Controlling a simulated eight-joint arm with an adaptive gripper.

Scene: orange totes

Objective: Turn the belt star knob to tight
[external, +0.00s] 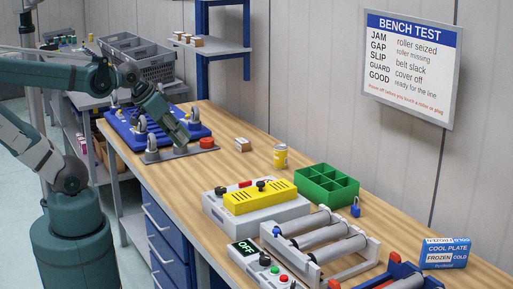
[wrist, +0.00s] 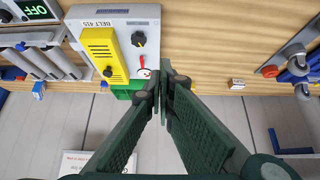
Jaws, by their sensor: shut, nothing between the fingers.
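The belt unit (external: 245,213) is a light grey box on the bench, labelled "BELT" in the wrist view (wrist: 150,12). A yellow cover (external: 258,198) with a black knob (external: 261,185) sits on it. Another black knob (wrist: 138,39) stands on the grey panel beside the cover; it also shows in the external view (external: 220,191). A gauge with a red pointer (wrist: 143,67) is near that knob. I cannot tell the knob's setting. My gripper (wrist: 164,77) is shut and empty. In the external view my gripper (external: 186,140) is left of and behind the unit, apart from it.
A blue tray with casters (external: 118,121) and a red knob (external: 206,142) lie near my gripper. A green divided bin (external: 327,187), yellow can (external: 280,156) and blue padlock (external: 355,209) stand behind the unit. A roller frame (external: 370,246) and control box (external: 247,257) are nearer the front.

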